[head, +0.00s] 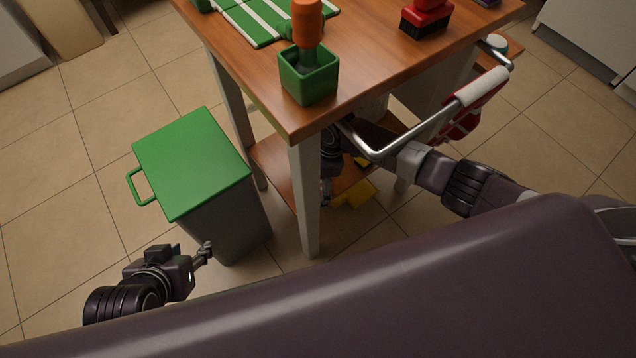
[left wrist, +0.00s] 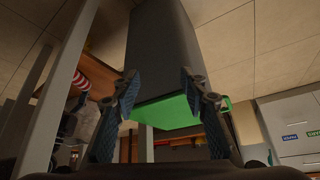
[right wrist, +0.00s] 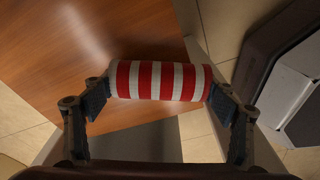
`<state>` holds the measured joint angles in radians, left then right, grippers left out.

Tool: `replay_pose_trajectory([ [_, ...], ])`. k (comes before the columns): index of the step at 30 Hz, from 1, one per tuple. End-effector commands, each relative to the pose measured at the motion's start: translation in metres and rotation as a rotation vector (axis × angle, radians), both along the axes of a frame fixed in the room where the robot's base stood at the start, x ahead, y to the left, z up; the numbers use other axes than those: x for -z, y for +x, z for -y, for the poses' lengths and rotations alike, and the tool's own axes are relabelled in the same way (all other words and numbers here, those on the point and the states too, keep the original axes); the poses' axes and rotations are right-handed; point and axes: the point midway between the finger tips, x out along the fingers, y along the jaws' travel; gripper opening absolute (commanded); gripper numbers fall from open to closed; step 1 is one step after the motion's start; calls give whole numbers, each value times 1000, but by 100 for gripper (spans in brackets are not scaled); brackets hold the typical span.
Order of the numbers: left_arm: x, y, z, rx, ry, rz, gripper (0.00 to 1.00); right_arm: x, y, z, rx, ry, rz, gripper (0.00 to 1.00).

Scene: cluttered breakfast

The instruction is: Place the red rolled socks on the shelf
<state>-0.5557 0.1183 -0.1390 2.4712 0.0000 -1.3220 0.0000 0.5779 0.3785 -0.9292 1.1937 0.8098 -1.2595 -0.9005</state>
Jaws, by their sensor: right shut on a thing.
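The red rolled socks (right wrist: 160,80), a red-and-white striped roll, lie crosswise between the fingers of my right gripper (right wrist: 158,98), which is shut on both ends. They appear over the wooden shelf (right wrist: 60,60); I cannot tell if they touch it. In the head view the lower shelf (head: 272,160) is under the table, with my right gripper (head: 325,188) partly behind a table leg; the socks are hidden there. The striped roll shows at the left in the left wrist view (left wrist: 97,76). My left gripper (head: 207,250) is open and empty, low beside the bin; its spread fingers show in the left wrist view (left wrist: 158,84).
A grey bin with a green lid (head: 190,160) stands left of the table (head: 370,60). A metal rail (head: 415,135) with a red-and-white cloth (head: 480,92) is on the table's right side. Yellow things (head: 355,193) show low beneath the table. Floor is free at the left.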

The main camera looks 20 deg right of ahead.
Motion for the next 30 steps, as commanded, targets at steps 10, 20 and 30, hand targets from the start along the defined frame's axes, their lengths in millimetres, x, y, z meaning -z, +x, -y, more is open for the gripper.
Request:
replay_pose_trajectory([
  [10,-2,6,2,1,-7,26,40,2,0,0,0,0,0,55],
  [20,-6,11,4,4,-12,49,40,3,0,0,0,0,0,91],
  [30,-5,10,4,3,-12,45,40,3,0,0,0,0,0,96],
])
